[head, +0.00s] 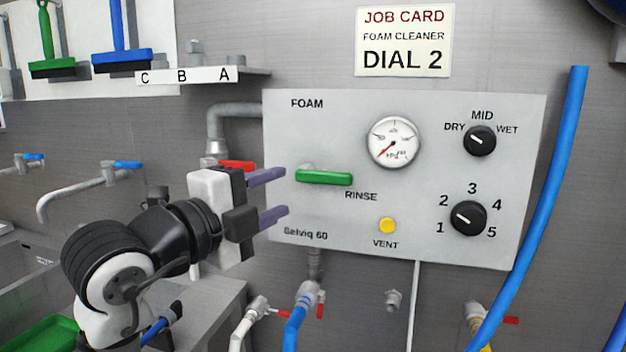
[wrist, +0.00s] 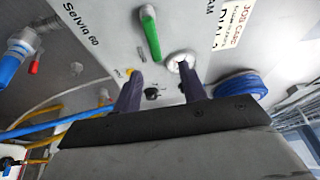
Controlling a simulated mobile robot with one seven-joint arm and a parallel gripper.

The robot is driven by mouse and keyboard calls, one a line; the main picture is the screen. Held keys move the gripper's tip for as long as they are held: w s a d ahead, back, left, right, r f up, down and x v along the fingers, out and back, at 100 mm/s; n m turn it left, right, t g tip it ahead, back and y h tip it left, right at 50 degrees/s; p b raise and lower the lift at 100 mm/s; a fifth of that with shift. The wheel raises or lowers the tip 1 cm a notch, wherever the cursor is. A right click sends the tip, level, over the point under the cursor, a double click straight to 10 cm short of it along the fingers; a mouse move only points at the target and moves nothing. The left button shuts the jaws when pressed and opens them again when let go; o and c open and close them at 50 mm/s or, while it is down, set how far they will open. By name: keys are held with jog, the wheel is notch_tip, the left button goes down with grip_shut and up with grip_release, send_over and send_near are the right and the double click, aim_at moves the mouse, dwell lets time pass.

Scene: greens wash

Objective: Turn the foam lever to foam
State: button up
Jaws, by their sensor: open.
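The green foam lever (head: 324,178) lies level on the grey panel (head: 330,225), its free end pointing right toward the RINSE label (head: 361,196). The FOAM label (head: 307,104) is above it. My gripper (head: 278,195) is open and empty to the left of the lever, its purple fingers pointing at the panel. In the wrist view the lever (wrist: 151,34) is beyond the fingertips (wrist: 160,72), apart from them.
On the panel are a gauge (head: 394,141), a DRY-MID-WET knob (head: 480,140), a numbered dial (head: 468,217) and a yellow vent button (head: 387,225). A red handle (head: 237,165) is close behind my gripper. A blue hose (head: 550,190) hangs at right.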

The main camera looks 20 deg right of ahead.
aim_at(329, 179)
jog(key=shift+m+g, duration=0.3)
jog(key=x, duration=0.4)
jog(key=p+x, duration=0.1)
jog(key=x, duration=0.4)
jog(key=p+x, duration=0.1)
jog(key=x, duration=0.4)
jog(key=shift+s+d+f, duration=0.1)
jog(key=shift+s+f, duration=0.1)
jog(key=shift+f, duration=0.1)
grip_shut()
